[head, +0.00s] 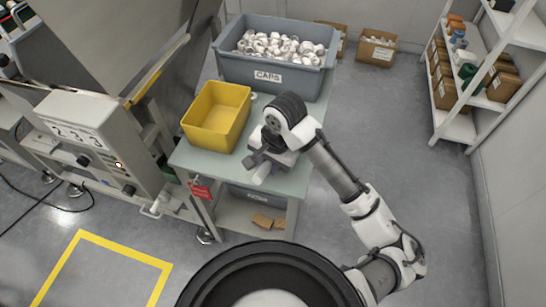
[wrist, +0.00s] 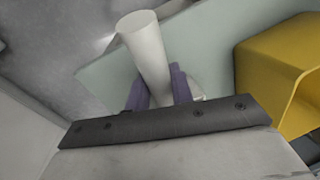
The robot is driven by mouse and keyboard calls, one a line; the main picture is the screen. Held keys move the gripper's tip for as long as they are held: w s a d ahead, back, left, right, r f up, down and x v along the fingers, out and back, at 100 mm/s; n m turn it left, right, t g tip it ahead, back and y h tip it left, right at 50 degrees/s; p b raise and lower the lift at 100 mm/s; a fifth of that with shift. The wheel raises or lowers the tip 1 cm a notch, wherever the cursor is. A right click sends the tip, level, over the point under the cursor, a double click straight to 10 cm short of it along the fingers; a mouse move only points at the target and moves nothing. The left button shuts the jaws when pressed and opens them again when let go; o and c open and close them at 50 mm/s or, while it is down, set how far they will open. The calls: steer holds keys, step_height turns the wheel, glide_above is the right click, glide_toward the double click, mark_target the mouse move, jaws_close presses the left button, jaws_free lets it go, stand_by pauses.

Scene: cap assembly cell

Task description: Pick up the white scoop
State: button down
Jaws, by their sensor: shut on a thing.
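The white scoop (wrist: 147,45) shows in the wrist view as a pale, smooth cylindrical part standing up between the two purple-grey fingers. My gripper (wrist: 160,90) is shut on it, with one finger on each side. In the head view the white scoop (head: 262,173) shows as a small pale end below my gripper (head: 264,161), over the front right part of the table. The rest of the scoop is hidden by my gripper. I cannot tell whether it touches the table top.
The green-grey table (head: 197,160) holds a yellow bin (head: 204,138), left of my gripper, and a grey CAPS crate (head: 238,72) full of white caps behind. A machine (head: 72,135) stands close on the left. Shelves (head: 455,118) stand far right. Floor right of the table is clear.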

step_height(320, 180, up, 20)
steer(key=p, duration=0.1)
steer(key=shift+p, duration=0.4)
steer(key=shift+f, duration=0.1)
stand_by(1.1)
